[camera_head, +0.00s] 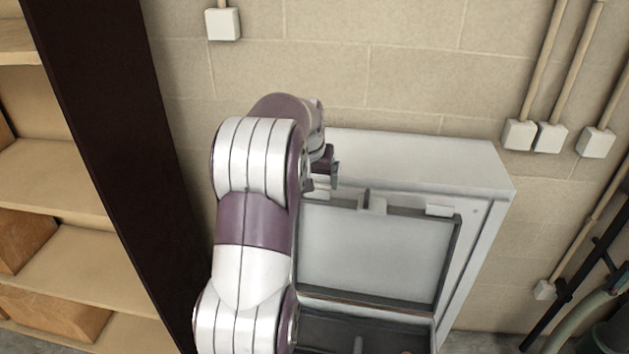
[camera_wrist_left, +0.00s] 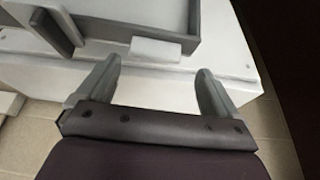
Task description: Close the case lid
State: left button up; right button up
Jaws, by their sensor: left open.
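The case stands open, with its dark base (camera_head: 330,328) at the bottom of the head view, partly cut off. Its lid (camera_head: 375,252), a pale panel in a grey frame, is raised up from the base. The lid's edge, with a light latch (camera_wrist_left: 155,48) and a grey handle-like piece (camera_wrist_left: 57,28), shows at the top of the left wrist view. My left gripper (camera_head: 323,178) is open and empty near the lid's upper left corner. In the left wrist view its fingers (camera_wrist_left: 153,82) point toward the lid edge, with nothing between them. My right gripper is not in view.
A white cabinet (camera_head: 420,160) stands behind the lid against the block wall (camera_head: 400,60). A dark-sided shelf unit (camera_head: 110,140) stands close on the left, with boxes on it. Pipes and wall boxes (camera_head: 518,134) are on the right.

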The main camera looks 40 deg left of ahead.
pick_arm(q)
jog(key=shift+d+f+p, duration=0.4)
jog(key=shift+d+f, duration=0.15)
jog(key=shift+d, duration=0.25)
jog(key=shift+f, duration=0.35)
jog(key=shift+w+a+f, duration=0.25)
jog(key=shift+a+f, duration=0.05)
jog(key=shift+a, duration=0.15)
jog(key=shift+w+a+f, duration=0.25)
jog(key=shift+a+f, duration=0.05)
jog(key=shift+a, duration=0.15)
jog(key=shift+c, duration=0.3)
jog(key=shift+s+d+r, duration=0.25)
jog(key=shift+d+r, duration=0.05)
jog(key=shift+d, duration=0.15)
jog(key=c, duration=1.5)
jog(key=shift+o, duration=0.2)
jog(key=shift+w+a, duration=0.1)
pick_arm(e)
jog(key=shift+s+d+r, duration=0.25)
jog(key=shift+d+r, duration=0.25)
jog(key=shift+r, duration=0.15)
